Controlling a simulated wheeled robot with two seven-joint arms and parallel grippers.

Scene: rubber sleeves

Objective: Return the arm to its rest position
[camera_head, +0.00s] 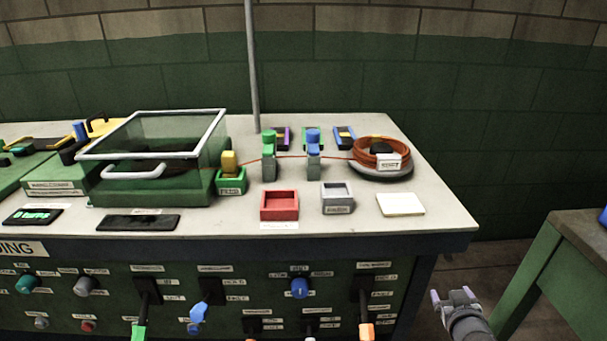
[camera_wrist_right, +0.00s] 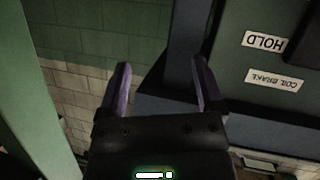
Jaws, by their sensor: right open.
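My right gripper (camera_head: 455,297) is at the lower right in the head view, beside the right end of the bench and below the level of its top. In the right wrist view its two purple-grey fingers (camera_wrist_right: 162,90) are spread apart with nothing between them. Past the fingers that view shows the wall and a bench panel with HOLD and COIL BRAKE labels (camera_wrist_right: 266,42). My left gripper is not in the head view.
The bench top (camera_head: 440,213) holds a glass-lidded box (camera_head: 150,170), a red tray (camera_head: 279,205), a grey tray (camera_head: 337,197) and an orange coil (camera_head: 380,150). Knobs and levers stick out of its front. A green-legged table (camera_head: 535,265) stands right of my right gripper, with a floor gap between.

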